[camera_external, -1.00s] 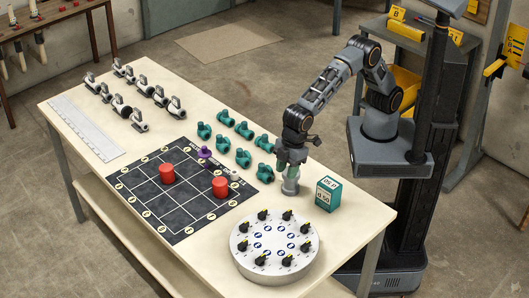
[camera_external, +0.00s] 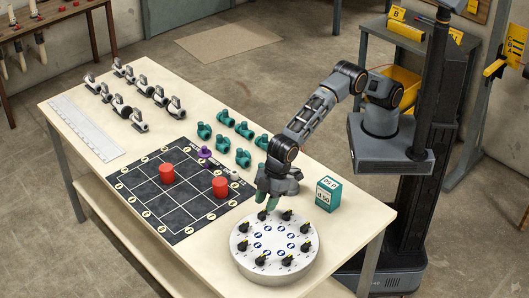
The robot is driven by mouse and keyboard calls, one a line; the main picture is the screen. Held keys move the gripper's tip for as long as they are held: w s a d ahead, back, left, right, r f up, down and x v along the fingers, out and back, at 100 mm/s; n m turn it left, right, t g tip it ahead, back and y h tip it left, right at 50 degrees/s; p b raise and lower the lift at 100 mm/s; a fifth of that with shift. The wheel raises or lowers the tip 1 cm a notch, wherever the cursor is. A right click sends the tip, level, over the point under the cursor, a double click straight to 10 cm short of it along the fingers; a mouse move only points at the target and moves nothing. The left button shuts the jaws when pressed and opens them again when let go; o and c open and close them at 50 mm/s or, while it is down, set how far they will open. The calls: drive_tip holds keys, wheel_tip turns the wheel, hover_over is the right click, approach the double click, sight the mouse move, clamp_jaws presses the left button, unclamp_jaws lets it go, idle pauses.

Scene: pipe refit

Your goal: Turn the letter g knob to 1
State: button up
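A round white dial plate (camera_external: 274,276) lies at the table's front right. It carries a ring of several black knobs with yellow marks, such as one at the right (camera_external: 306,247) and one at the front (camera_external: 261,260). Blue and white round marks form an inner ring. The knob letters and numbers are too small to read, so I cannot tell which knob is g. My gripper (camera_external: 266,204) points down at the plate's back edge, close to the back-left knob (camera_external: 262,215). I cannot tell whether it touches that knob or how far its teal-green fingers are apart.
A teal box with a white label (camera_external: 328,193) stands right of my gripper. A black grid board (camera_external: 152,196) with two red cylinders (camera_external: 220,186) lies to the left. Teal pipe fittings (camera_external: 243,157) and grey-white fittings (camera_external: 138,121) stand behind. The table's front right corner is clear.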

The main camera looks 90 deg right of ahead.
sight(263, 211)
drive_tip(key=shift+x, duration=1.6)
clamp_jaws()
